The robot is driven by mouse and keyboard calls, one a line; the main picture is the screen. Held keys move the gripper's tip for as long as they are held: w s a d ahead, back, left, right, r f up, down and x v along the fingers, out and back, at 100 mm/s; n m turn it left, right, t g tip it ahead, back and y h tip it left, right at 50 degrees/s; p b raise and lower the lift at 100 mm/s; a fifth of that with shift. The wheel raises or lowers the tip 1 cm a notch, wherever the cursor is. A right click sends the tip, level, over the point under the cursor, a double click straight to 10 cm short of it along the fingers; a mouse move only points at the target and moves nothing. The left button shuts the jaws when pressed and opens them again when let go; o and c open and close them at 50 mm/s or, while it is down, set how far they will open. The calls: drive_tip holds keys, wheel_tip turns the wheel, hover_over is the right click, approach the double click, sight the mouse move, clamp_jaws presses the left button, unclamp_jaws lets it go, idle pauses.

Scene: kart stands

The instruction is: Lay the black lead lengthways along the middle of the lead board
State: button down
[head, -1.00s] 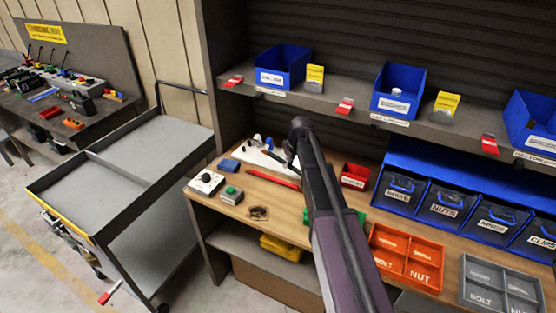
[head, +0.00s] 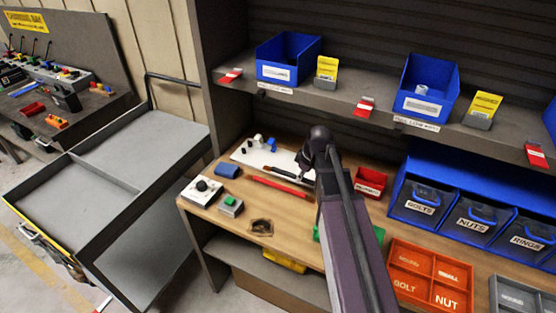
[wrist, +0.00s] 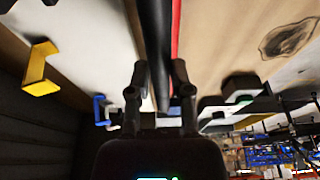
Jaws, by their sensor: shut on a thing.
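In the head view my arm hides most of the gripper, and a dark length (head: 285,172) shows over the board's near side. A red lead (head: 279,188) lies on the bench along the board's near edge. I cannot tell whether the black lead touches the board.
A red bin (head: 370,184) is to the right. The shelf (head: 330,102) overhangs the bench. A grey cart (head: 165,140) stands at left.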

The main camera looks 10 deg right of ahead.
drive_tip(key=shift+d+r, duration=0.1)
drive_tip(key=shift+w, duration=0.1)
drive_tip(key=b, duration=0.1)
hover_over(283, 162)
drive_tip(key=s, duration=0.1)
drive_tip(key=shift+s+d+f, duration=0.2)
drive_tip(key=shift+d+f, duration=0.15)
drive_tip(key=shift+f, duration=0.4)
drive_tip(key=shift+w+a, duration=0.1)
drive_tip(key=shift+w, duration=0.35)
drive_tip(key=shift+w+f+b, duration=0.25)
drive_tip(key=shift+w+b, duration=0.05)
drive_tip(key=shift+b, duration=0.1)
drive_tip(key=shift+s+f+b, duration=0.15)
drive_tip(key=shift+f+b, duration=1.45)
drive_tip(key=shift+f, duration=0.1)
drive_tip(key=c, duration=0.8)
unclamp_jaws()
